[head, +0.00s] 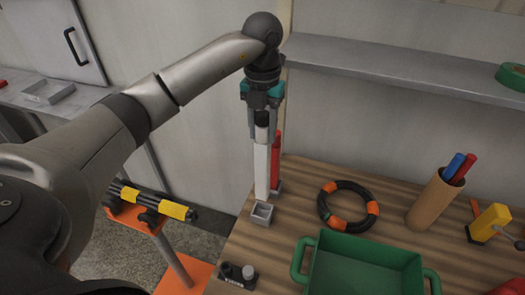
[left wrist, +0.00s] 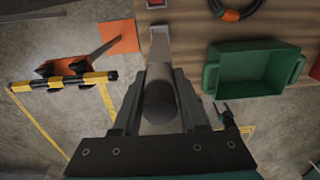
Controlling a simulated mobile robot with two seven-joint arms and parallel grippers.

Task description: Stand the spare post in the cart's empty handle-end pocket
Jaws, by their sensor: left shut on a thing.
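My left gripper (head: 262,122) points down and is shut on the upper end of a white post with a dark cap (head: 262,165). The post hangs nearly upright over the wooden top (head: 310,170). Its lower end appears just above or behind a small grey square pocket (head: 262,214); I cannot tell whether they touch. A red post (head: 277,158) stands close behind it, partly hidden by the white one. In the left wrist view the fingers (left wrist: 160,100) flank the post (left wrist: 160,48). My right gripper is not in view.
A green tray (head: 370,246), a black and orange ring (head: 348,205), a brown cup with pens (head: 427,205) and a small dark block (head: 237,275) are on the wooden top. A grey shelf (head: 400,70) runs along the wall. A yellow-black bar (head: 150,202) rests on an orange stand at left.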

